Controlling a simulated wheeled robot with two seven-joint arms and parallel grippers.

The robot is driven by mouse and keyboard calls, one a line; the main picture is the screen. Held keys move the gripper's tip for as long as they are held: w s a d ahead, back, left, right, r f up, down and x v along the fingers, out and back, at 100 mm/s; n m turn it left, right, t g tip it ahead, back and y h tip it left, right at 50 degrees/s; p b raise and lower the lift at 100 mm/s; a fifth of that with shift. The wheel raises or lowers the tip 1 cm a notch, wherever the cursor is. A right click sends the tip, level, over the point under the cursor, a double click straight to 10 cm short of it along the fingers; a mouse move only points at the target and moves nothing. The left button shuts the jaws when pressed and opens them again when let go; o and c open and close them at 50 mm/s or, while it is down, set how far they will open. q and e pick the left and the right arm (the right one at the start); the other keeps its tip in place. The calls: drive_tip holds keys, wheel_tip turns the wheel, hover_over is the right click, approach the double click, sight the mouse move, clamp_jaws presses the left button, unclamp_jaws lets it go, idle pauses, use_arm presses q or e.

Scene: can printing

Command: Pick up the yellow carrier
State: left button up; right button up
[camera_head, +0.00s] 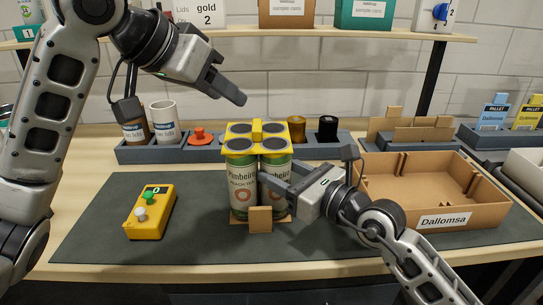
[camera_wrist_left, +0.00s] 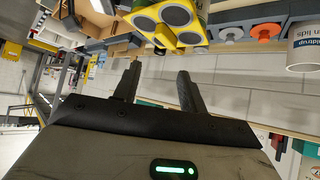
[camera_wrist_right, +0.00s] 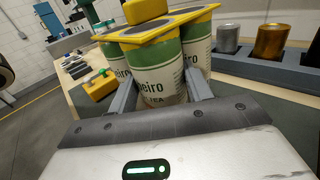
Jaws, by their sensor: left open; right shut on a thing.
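My right gripper (camera_head: 279,171) is shut on the front right can (camera_wrist_right: 160,85), with one finger on each side. My left gripper (camera_head: 236,93) is open and empty, above and left of the carrier, apart from it. In the left wrist view the carrier (camera_wrist_left: 172,20) shows at the top edge, beyond the open fingers. The backs of the cans are hidden.
A yellow box with a green button and counter (camera_head: 150,212) stands left on the mat. A grey tray (camera_head: 135,154) with cups and lids runs behind the cans. An open cardboard box labelled Dallomsa (camera_head: 445,221) is at right. A shelf (camera_head: 340,32) spans the back.

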sight(257, 124)
use_arm(q)
drive_tip(key=w+d+r+n+g+y, duration=0.25)
drive_tip(key=d+r+n+y, duration=0.2)
drive_tip(key=n+y, duration=0.3)
drive_tip(key=shift+n+g+h, duration=0.25)
drive_tip(key=shift+n+g, duration=0.1)
drive_tip(key=shift+n, duration=0.2)
drive_tip(key=x, duration=0.6)
drive_tip(key=shift+s+d+f, duration=0.25)
drive_tip(key=shift+d+f, duration=0.15)
drive_tip(key=shift+x, duration=2.8)
drive_tip(key=shift+w, duration=0.2)
clamp_jaws()
